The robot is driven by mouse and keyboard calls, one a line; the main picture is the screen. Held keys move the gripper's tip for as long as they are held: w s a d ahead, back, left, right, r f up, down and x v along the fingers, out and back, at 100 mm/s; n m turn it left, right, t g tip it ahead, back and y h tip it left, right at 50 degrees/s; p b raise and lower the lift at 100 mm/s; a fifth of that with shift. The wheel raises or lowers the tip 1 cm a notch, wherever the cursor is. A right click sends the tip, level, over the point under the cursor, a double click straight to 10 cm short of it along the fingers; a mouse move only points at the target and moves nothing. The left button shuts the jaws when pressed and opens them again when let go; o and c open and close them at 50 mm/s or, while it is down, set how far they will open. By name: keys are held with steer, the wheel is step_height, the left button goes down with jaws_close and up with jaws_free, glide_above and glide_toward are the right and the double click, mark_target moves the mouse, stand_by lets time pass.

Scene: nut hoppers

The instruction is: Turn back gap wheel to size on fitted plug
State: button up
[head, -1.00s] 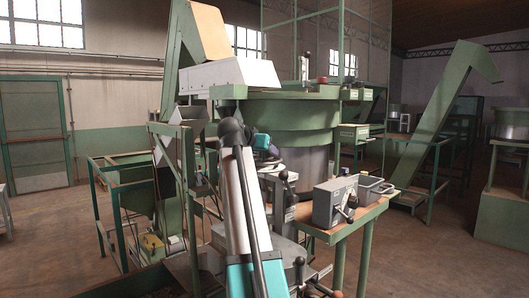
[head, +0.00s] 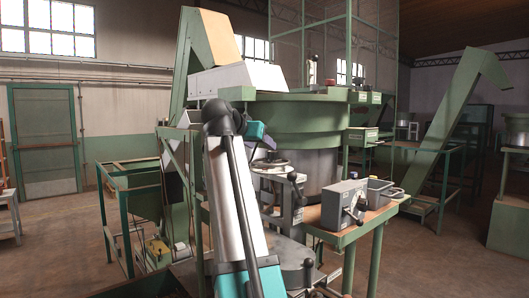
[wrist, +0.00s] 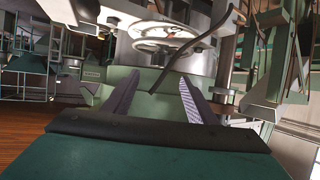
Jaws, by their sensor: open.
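In the wrist view, my gripper (wrist: 160,76) is open, its two ridged fingers apart with nothing between them. Beyond the fingertips are two pale spoked handwheels, an upper wheel (wrist: 165,30) and a lower wheel (wrist: 163,45), close together in front of a grey cylinder. I cannot tell which is the gap wheel. A dark curved rod (wrist: 190,52) crosses in front of them. I cannot make out a fitted plug in either view.
A green round hopper (head: 318,122) stands behind my arm. A grey box with a lever (head: 343,205) and a small tray (head: 378,193) sit on the green-legged bench (head: 350,232) to the right. A green frame (head: 130,215) stands left.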

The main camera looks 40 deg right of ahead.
steer(key=shift+v, duration=1.35)
steer(key=shift+r, duration=0.1)
